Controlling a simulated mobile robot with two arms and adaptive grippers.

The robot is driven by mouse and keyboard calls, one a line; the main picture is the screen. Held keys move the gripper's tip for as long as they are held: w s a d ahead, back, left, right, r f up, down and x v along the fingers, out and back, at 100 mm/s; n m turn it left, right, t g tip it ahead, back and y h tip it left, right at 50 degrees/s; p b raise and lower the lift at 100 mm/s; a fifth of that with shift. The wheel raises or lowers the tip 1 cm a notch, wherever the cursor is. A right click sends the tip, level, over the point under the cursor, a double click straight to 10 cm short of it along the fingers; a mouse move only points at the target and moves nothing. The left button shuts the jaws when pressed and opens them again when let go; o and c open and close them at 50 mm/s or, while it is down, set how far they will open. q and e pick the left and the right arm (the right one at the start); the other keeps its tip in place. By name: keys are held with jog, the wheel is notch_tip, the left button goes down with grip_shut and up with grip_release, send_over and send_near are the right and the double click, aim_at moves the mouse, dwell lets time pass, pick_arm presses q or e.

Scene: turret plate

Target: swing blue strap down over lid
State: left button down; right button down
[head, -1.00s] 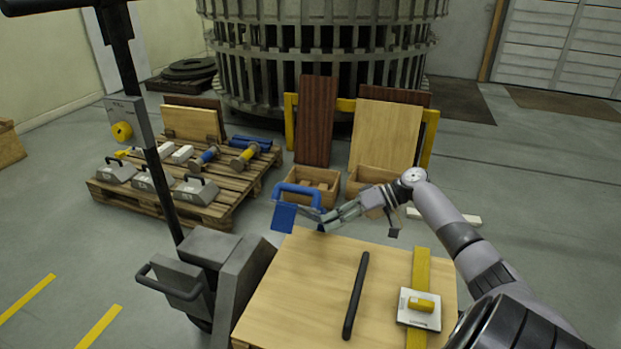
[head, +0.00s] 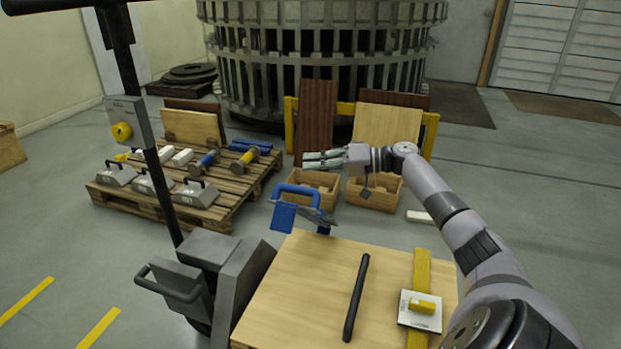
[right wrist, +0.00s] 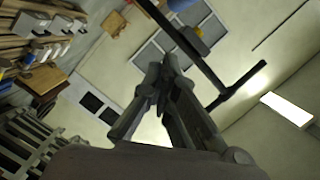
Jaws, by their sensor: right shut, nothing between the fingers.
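The blue strap (head: 297,190) is a blue arch with a flat blue piece hanging at its left. It stands up at the far left corner of the light wooden top (head: 300,290), with a grey part beside it. Which surface is the lid, I cannot tell for sure; the wooden top lies flat and the strap is not across it. My right gripper (head: 306,159) is shut and empty, above and beyond the strap, apart from it. Its closed fingers also show in the right wrist view (right wrist: 165,75). My left gripper is not in view.
Wooden boxes (head: 375,193) and a loaded pallet (head: 215,212) stand behind on the floor.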

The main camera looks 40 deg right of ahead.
jog(key=shift+s+a+f, duration=0.45)
jog(key=shift+a+f, duration=0.05)
jog(key=shift+a, duration=0.2)
jog(key=shift+s+a+f, duration=0.4)
jog(key=shift+a+f, duration=0.1)
jog(key=shift+a, duration=0.15)
